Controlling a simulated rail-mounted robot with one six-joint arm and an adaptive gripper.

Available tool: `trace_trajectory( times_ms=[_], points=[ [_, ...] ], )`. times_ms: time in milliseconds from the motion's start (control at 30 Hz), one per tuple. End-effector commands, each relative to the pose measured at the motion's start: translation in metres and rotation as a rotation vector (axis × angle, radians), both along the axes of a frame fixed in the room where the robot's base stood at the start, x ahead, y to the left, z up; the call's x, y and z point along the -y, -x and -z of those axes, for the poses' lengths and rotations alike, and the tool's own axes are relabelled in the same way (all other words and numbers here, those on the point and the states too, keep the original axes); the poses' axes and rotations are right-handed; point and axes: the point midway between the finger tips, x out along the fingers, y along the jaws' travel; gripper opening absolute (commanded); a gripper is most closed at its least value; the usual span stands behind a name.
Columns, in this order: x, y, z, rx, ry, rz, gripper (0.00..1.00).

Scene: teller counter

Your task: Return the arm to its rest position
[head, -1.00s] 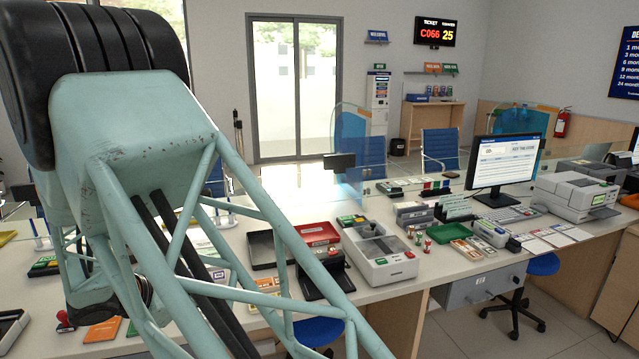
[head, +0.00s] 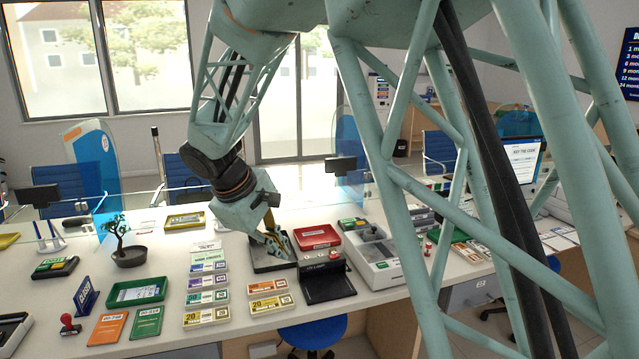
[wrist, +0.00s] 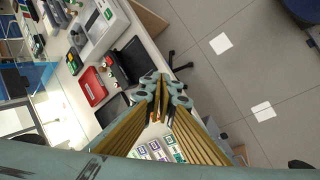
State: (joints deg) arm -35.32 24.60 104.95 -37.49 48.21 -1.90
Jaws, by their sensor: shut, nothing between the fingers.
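My gripper (head: 278,245) hangs from the folded-down forearm in the middle of the head view. Its yellowish fingers appear in front of the black tray (head: 262,262); I cannot tell the height of the gap from this view. In the wrist view my gripper (wrist: 163,88) has its fingertips together and holds nothing. There the counter's edge and the grey floor show beyond the fingers, well below them. My teal lattice arm link crosses the right half of the head view and hides part of the counter.
Near the gripper are a red tray (head: 318,237), a black device (head: 326,280) and a white machine (head: 372,262). Strapped note bundles (head: 208,297) lie left of it. A potted plant (head: 128,257), green tray (head: 137,292) and glass screens (head: 92,175) stand farther left. A blue stool (head: 312,334) is below.

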Motion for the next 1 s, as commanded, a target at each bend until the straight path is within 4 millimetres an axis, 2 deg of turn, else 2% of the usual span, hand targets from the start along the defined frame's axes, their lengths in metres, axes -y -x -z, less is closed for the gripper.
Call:
trace_trajectory(
  times_ms=[33,100,667,1000],
  points=[
    [0.009,0.0,-0.013,0.005,-0.036,0.038,0.0],
    [0.018,0.001,-0.025,0.011,-0.087,0.089,0.0],
    [0.081,0.009,-0.14,0.084,-0.49,0.463,0.0],
    [0.121,0.029,-0.201,0.134,-0.678,0.634,0.0]
  ],
)
